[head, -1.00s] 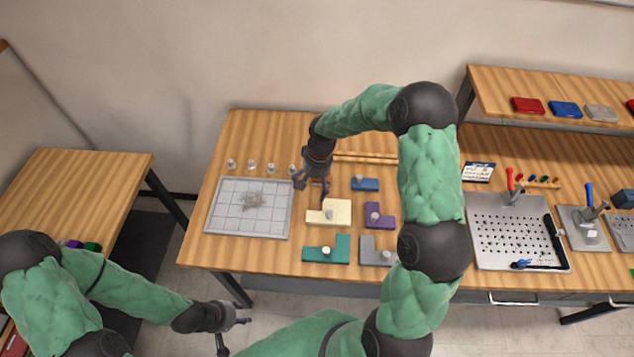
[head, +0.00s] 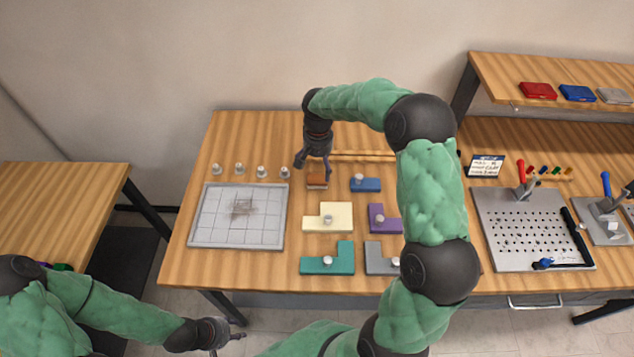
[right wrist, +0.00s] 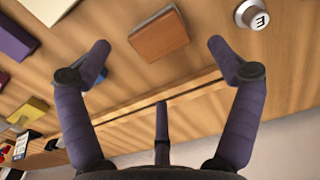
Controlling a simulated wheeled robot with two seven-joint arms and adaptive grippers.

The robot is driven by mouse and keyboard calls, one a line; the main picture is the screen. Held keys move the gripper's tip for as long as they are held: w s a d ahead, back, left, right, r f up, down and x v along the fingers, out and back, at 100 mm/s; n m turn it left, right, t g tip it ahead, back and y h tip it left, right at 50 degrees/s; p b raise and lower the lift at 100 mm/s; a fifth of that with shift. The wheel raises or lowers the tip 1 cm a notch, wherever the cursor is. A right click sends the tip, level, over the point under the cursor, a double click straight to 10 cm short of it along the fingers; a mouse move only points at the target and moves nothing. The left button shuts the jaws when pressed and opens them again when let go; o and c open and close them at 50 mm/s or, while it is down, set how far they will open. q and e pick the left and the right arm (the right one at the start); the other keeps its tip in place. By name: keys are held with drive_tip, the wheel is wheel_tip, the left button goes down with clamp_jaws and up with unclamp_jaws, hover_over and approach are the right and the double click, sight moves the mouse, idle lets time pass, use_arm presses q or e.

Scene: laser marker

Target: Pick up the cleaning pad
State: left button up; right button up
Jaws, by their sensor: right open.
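The cleaning pad is a small brown-orange block (head: 317,181) lying on the wooden table, behind the cream block. It also shows in the right wrist view (right wrist: 158,38), at the top middle. My right gripper (head: 313,172) is just behind and above the pad in the head view. In the right wrist view its fingers (right wrist: 159,46) are spread wide and empty, one to each side of the pad and not seen touching it. My left gripper (head: 226,343) is low at the bottom edge of the head view, partly cut off, with its fingers apart and empty.
Blue (head: 366,185), cream (head: 340,211), purple (head: 379,222), teal (head: 342,263) and grey (head: 375,262) blocks with knobs stand nearby. A gridded plate (head: 207,237) with a dark smudge lies left. Several small knobs (head: 240,168) stand behind it. A wooden strip (head: 365,156) runs behind the pad.

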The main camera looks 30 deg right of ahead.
sight(317, 178)
drive_tip(key=f, duration=0.2)
drive_tip(key=f+b, duration=0.1)
drive_tip(key=f, duration=0.2)
drive_tip(key=shift+s+a+f+b, duration=0.15)
drive_tip(key=shift+a+f+b, duration=0.05)
drive_tip(key=shift+f+b, duration=0.15)
drive_tip(key=c, duration=1.5)
